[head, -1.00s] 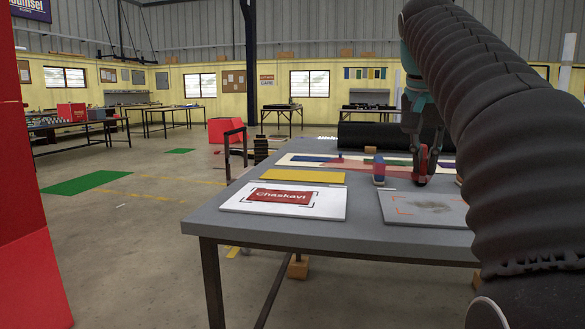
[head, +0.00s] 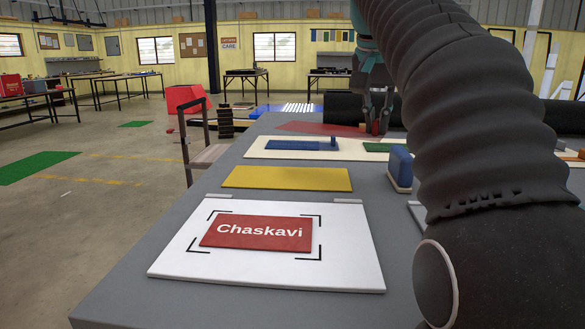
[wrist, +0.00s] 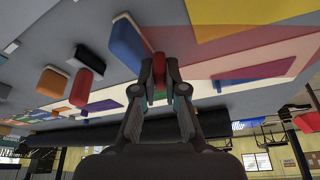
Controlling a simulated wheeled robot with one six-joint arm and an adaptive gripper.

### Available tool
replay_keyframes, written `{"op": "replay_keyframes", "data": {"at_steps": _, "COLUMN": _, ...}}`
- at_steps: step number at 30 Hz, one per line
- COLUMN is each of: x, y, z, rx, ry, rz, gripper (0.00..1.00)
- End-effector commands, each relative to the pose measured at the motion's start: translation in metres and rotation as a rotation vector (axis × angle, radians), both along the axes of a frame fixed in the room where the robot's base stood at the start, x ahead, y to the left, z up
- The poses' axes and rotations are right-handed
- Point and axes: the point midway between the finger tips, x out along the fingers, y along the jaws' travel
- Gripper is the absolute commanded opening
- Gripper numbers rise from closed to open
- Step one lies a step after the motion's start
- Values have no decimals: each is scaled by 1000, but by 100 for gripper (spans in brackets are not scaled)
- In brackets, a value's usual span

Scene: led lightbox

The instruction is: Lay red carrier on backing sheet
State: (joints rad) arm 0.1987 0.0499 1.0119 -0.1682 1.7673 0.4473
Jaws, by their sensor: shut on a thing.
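My gripper (head: 376,122) is shut on the red carrier's small red grip, which shows between the fingertips in the wrist view (wrist: 159,66). The carrier's see-through red film (head: 318,128) extends to the left of the gripper in the head view. In the wrist view the film (wrist: 238,52) spreads right and looks purple over the blue piece. I cannot tell whether it touches anything below. A white sheet (head: 180,262) with black corner marks lies at the table's front; a red "Chaskavi" panel (head: 256,233) lies on it. I cannot tell for sure which sheet is the backing sheet.
A yellow sheet (head: 286,178) lies behind the white one. A long cream board (head: 258,153) carries a blue piece (head: 290,145) and a green piece (head: 378,147). A blue-and-white block (head: 400,167) stands at its near side. A dark roll (head: 343,108) lies at the back.

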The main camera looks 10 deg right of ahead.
Motion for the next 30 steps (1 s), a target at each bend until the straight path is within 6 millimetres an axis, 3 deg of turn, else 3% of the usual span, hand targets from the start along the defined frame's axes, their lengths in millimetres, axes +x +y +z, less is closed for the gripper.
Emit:
{"op": "replay_keyframes", "data": {"at_steps": 15, "x": 44, "y": 84, "z": -57, "rx": -1, "ry": 2, "rz": 2, "gripper": 0}}
{"op": "replay_keyframes", "data": {"at_steps": 23, "x": 49, "y": 94, "z": -70, "rx": -1, "ry": 2, "rz": -2, "gripper": 0}}
{"op": "replay_keyframes", "data": {"at_steps": 30, "x": 49, "y": 93, "z": -99, "rx": -1, "ry": 2, "rz": -2, "gripper": 0}}
